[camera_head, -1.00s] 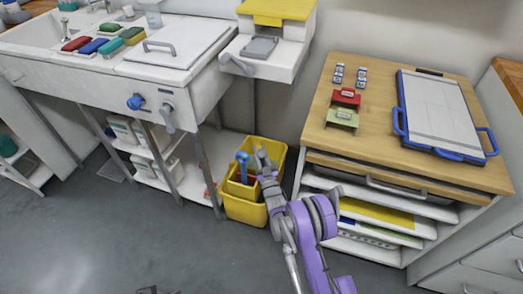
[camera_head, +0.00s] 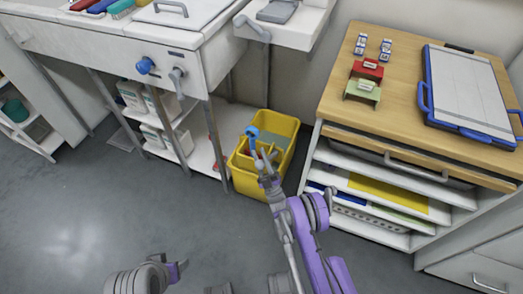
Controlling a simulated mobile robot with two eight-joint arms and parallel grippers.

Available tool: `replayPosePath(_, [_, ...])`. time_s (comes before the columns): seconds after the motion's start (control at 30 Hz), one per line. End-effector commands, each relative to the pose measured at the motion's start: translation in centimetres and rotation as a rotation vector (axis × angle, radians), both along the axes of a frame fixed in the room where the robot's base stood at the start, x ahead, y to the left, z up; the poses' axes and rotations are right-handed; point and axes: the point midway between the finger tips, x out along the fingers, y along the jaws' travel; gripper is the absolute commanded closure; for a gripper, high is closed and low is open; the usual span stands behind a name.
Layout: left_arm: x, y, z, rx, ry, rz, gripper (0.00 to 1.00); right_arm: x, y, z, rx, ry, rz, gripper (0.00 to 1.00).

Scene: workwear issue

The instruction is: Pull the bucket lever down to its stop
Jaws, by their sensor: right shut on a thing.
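The yellow mop bucket (camera_head: 244,184) stands on the floor between the sink bench and the wooden-topped cabinet, with a yellow wringer in its top. The bucket lever's blue grip (camera_head: 252,132) sticks up above the wringer. My right gripper (camera_head: 262,156) is over the front of the wringer, shut on the lever. Its fingers and wrist hide the contact and part of the wringer.
The sink bench's leg (camera_head: 216,140) stands close to the bucket's left. The cabinet (camera_head: 440,178), with shelves and a wooden top (camera_head: 400,120), stands close on the right. The grey floor (camera_head: 150,215) in front is clear.

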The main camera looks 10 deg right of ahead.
Motion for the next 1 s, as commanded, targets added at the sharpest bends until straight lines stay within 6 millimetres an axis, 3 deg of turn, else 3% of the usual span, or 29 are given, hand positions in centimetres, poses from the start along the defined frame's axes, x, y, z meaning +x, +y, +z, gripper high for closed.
replayPosePath(0.53, [0.0,0.0,-0.02,0.0,0.0,0.0,0.36,-0.54,0.81,-0.71,-0.023,-0.017,0.007,1.0])
replayPosePath(0.57, [0.0,0.0,-0.02,0.0,0.0,0.0,0.36,-0.54,0.82,-0.71,-0.023,-0.017,0.007,0.67])
replayPosePath(0.7, [0.0,0.0,-0.02,0.0,0.0,0.0,0.36,-0.49,0.74,-0.64,-0.02,-0.018,0.007,0.43])
replayPosePath(1.0, [-0.01,0.0,-0.01,0.0,0.0,0.0,0.36,-0.42,0.5,-0.62,-0.018,-0.018,0.003,0.43])
